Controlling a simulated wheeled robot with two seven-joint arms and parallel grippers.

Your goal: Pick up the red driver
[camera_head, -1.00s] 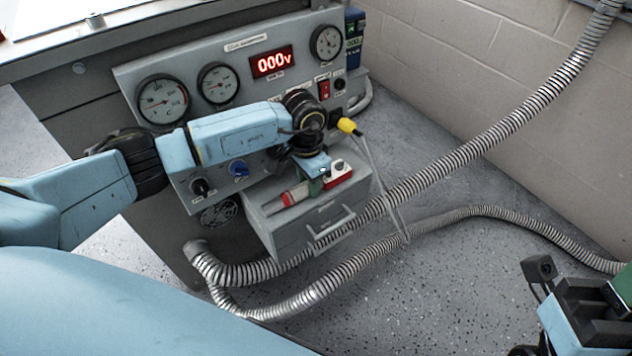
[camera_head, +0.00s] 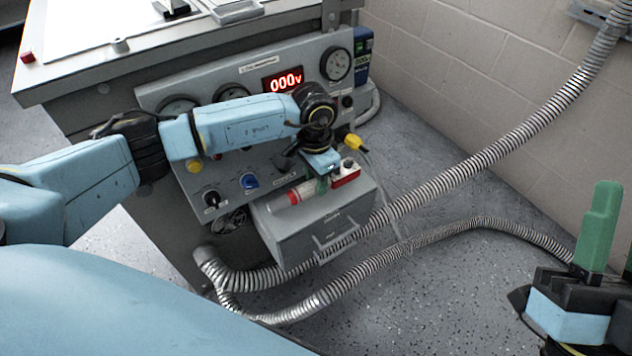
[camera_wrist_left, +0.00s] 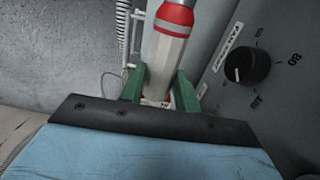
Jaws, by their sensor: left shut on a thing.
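The red driver (camera_head: 303,191), a pale cylinder with red parts, lies along the top of the grey drawer box. In the left wrist view the driver (camera_wrist_left: 164,55) shows a red band and stands between the green fingers. My left gripper (camera_head: 323,183) reaches down over the box and is shut on the driver; in the left wrist view the gripper (camera_wrist_left: 158,92) hides its lower end. I cannot tell if the driver is clear of the box top. My right gripper (camera_head: 603,235) is at the right edge, cut off, with a green finger pointing up.
The drawer box (camera_head: 318,238) has a handle on its front. Behind is a panel with gauges, knobs and a red display (camera_head: 284,80). A yellow-ended cable (camera_head: 353,142) and ribbed hoses (camera_head: 480,160) run close by.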

